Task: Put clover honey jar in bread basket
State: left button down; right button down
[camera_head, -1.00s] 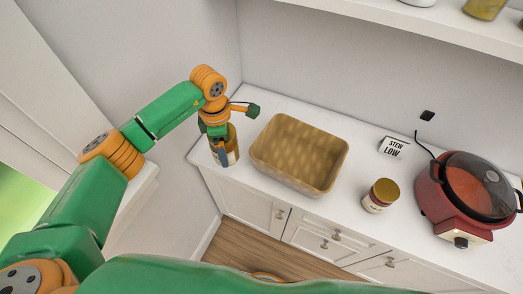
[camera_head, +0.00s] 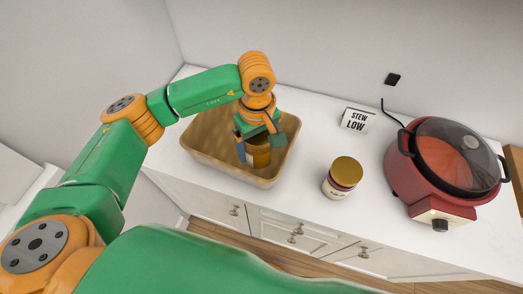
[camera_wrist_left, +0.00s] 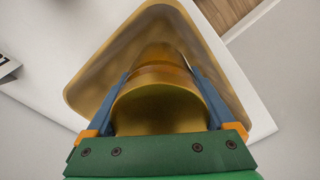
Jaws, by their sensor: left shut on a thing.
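The bread basket (camera_head: 203,150) is a tan rectangular container on the white counter. My left gripper (camera_head: 256,148) is shut on a jar with a gold lid (camera_head: 258,158), over the basket's right part. In the left wrist view the jar (camera_wrist_left: 160,108) sits between the two blue fingers, with the basket (camera_wrist_left: 95,72) around and beyond it. Its label is hidden, and I cannot tell whether its base touches the basket floor. A second gold-lidded jar (camera_head: 342,177) with a pale label stands on the counter right of the basket. My right gripper is not in view.
A small "STEW LOW" sign (camera_head: 356,120) stands behind the second jar.

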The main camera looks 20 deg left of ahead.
aim_at(258, 157)
pick_arm(q)
notch_tip(258, 157, down, 5)
jog(key=shift+r+p, duration=0.15)
jog(key=shift+p, duration=0.25)
jog(key=shift+f, duration=0.3)
jog(key=shift+f+b, duration=0.15)
jog(key=shift+b, duration=0.2)
grip_release()
jog(key=shift+r+p, duration=0.3)
jog(key=shift+p, duration=0.1)
jog(key=shift+r, duration=0.3)
notch_tip(258, 157, up, 11)
jog(key=shift+r+b, duration=0.15)
jog(key=shift+b, duration=0.8)
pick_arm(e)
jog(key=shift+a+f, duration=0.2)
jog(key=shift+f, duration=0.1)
pick_arm(q)
jog(key=shift+s, duration=0.1)
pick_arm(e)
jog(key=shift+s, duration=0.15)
